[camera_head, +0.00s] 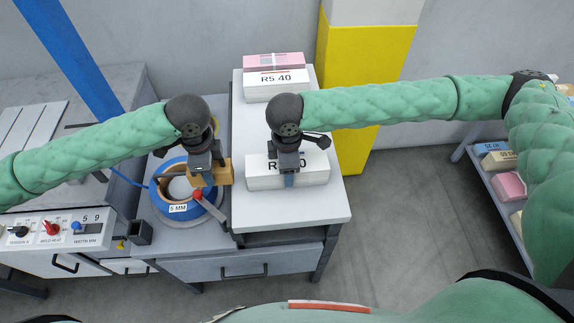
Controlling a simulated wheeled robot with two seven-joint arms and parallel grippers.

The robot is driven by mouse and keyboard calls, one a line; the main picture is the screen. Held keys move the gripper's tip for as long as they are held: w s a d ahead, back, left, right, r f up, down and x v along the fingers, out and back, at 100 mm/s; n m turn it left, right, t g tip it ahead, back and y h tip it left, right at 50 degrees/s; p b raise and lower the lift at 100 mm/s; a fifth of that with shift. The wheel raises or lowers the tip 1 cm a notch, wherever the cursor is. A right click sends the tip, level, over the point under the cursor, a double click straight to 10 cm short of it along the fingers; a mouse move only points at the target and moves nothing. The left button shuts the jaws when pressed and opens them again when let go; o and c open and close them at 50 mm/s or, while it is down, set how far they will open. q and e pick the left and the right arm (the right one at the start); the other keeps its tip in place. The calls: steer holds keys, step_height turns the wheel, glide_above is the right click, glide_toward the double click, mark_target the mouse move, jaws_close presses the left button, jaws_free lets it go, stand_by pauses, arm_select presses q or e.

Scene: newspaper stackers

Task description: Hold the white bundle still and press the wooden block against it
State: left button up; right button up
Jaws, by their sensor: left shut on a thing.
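The white bundle (316,172) lies on the white top of the stand (325,208), its printed label partly hidden by my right gripper. My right gripper (289,180) is over the front middle of the bundle, fingers pointing down; I cannot tell whether it touches it or how far its jaws are apart. My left gripper (205,178) is shut on the tan wooden block (223,173). The block is left of the bundle, above the edge between the blue tape roll and the white top. A small gap shows between block and bundle.
A blue roll (166,206) marked 5 MM lies left of the stand, beside a red-knobbed lever (197,195). Another white bundle (276,85) and a pink one (272,63) are at the back. A yellow column (370,70) stands behind right. A shelf with bundles (508,186) is far right.

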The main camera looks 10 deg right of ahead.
arm_select(q)
steer(key=shift+r, duration=2.75)
arm_select(e)
steer(key=o, duration=1.8)
steer(key=shift+o, duration=0.2)
step_height(320, 180, up, 12)
